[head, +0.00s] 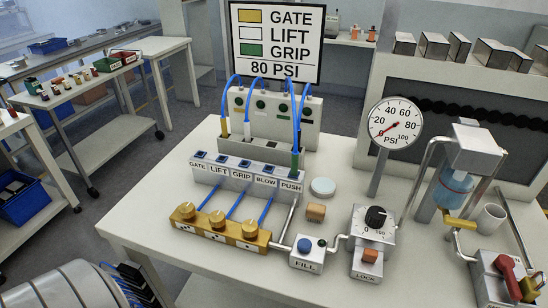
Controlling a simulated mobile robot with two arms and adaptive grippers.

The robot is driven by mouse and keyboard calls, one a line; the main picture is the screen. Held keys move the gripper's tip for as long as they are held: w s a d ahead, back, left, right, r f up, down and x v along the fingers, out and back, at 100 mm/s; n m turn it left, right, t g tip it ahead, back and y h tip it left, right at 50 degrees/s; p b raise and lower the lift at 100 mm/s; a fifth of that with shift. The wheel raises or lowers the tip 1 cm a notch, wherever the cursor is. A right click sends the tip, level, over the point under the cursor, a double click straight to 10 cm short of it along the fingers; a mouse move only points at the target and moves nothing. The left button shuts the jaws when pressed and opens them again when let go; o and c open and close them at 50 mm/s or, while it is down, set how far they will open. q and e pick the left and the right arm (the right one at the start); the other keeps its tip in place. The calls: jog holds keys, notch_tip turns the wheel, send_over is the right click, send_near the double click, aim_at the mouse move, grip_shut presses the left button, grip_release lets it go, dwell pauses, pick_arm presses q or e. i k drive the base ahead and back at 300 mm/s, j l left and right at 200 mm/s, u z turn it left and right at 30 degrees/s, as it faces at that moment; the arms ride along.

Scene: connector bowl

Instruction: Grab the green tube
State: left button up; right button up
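A blue tube with a green end sleeve (295,160) arches down from the right side of the grey upper block (270,103). Its green end stands upright at the PUSH socket of the labelled block (247,178); I cannot tell how deep it sits. Other blue tubes from the upper block end in a yellow sleeve (225,127) and a white sleeve (247,128). The sign (276,42) pairs yellow with GATE, white with LIFT and green with GRIP. Neither of my grippers is in view.
The white table (150,222) carries brass knobs (218,220), a FILL box (307,253), a dial box (373,240), a PSI gauge (395,121) reading near zero, and a bottle stand (470,150) at right. The front left tabletop is clear.

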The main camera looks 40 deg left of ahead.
aim_at(296, 156)
jog(key=u, duration=1.35)
